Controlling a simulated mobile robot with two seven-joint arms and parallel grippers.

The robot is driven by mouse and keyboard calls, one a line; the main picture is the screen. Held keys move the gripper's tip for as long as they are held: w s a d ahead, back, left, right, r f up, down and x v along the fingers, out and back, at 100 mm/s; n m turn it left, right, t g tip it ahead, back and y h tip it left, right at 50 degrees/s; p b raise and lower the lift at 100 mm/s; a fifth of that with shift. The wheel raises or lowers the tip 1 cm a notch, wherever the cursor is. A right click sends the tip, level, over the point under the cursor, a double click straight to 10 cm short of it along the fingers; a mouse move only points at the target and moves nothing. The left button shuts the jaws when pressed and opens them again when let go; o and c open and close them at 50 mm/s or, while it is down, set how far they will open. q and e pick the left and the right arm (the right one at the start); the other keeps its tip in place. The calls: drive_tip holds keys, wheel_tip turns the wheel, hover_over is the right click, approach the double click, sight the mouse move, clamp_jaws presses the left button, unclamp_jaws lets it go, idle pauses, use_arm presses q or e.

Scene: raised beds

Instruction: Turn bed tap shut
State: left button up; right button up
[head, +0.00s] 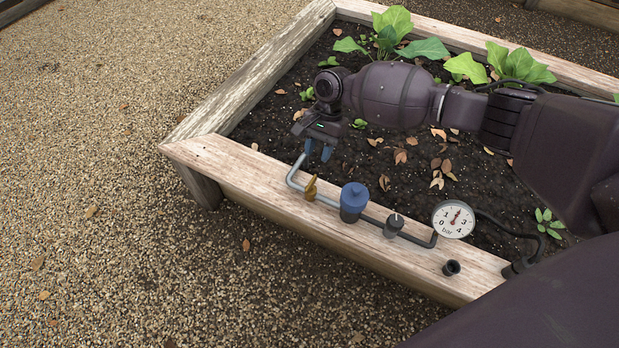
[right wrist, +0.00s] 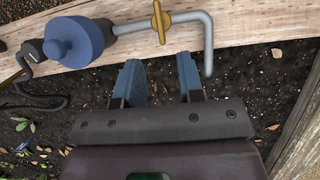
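The bed tap is a small brass-yellow lever (head: 311,189) on a grey pipe along the front plank of the raised bed. It also shows at the top of the right wrist view (right wrist: 160,22), where its handle lies crosswise to the pipe. My right gripper (head: 318,150) is above the soil just behind the plank, beyond the pipe's bent end. In the right wrist view, the blue fingers of this gripper (right wrist: 160,82) are apart with nothing between them. They point towards the tap, with a gap to it. My left gripper is not in view.
Along the same pipe are a blue-capped fitting (head: 354,200), a dark knob (head: 394,225) and a round bar gauge (head: 453,219) with a red needle. A short black socket (head: 452,268) stands on the plank. Leafy plants (head: 394,36) grow behind my right arm. Gravel in front is clear.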

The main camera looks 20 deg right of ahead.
sight(311, 181)
drive_tip(key=b+x, duration=0.3)
drive_tip(key=x, duration=0.6)
drive_tip(key=shift+s+f, duration=0.1)
drive_tip(key=shift+f, duration=0.25)
clamp_jaws()
